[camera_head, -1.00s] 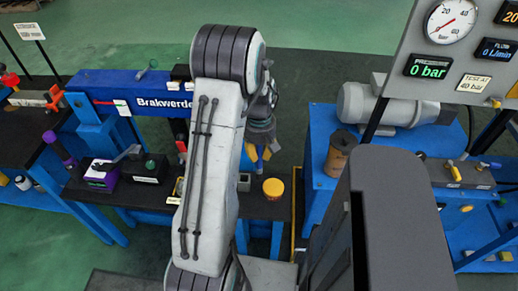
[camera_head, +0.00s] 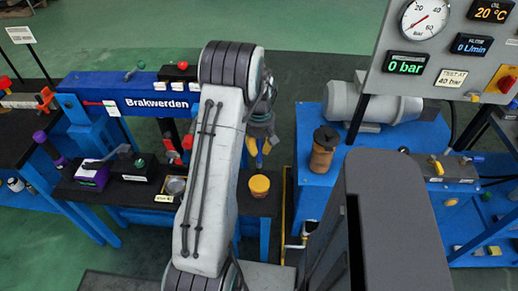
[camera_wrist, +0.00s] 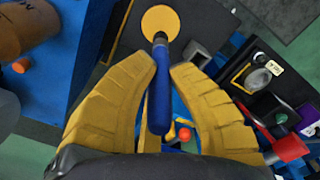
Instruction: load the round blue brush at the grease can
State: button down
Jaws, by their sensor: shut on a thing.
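My gripper (camera_wrist: 162,68) has yellow fingers shut on the round blue brush (camera_wrist: 159,95), one finger on each side of its handle. The brush's far end points at a small round yellow-topped can (camera_wrist: 158,17), which looks like the grease can. In the wrist view the brush end overlaps the can's near edge; I cannot tell whether they touch. In the head view the can (camera_head: 259,186) stands upright on the dark bench, and my gripper (camera_head: 261,157) is above and behind it.
A brown canister (camera_head: 322,152) stands on the blue stand to the right, near a grey motor (camera_head: 371,104). Left of the can are a round metal dish (camera_head: 175,186), a black box (camera_head: 140,172) and a purple box (camera_head: 92,177). A blue beam (camera_head: 130,95) runs behind.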

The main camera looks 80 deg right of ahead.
aim_at(259, 162)
jog(key=shift+f+b, duration=1.6)
jog(key=shift+f, duration=1.25)
jog(key=shift+f+b, duration=0.5)
jog(key=shift+f, duration=0.05)
dwell(0.6)
jog(key=shift+r, duration=0.1)
jog(key=shift+r+p, duration=2.3)
jog(key=shift+r, duration=1.15)
jog(key=shift+w, duration=0.1)
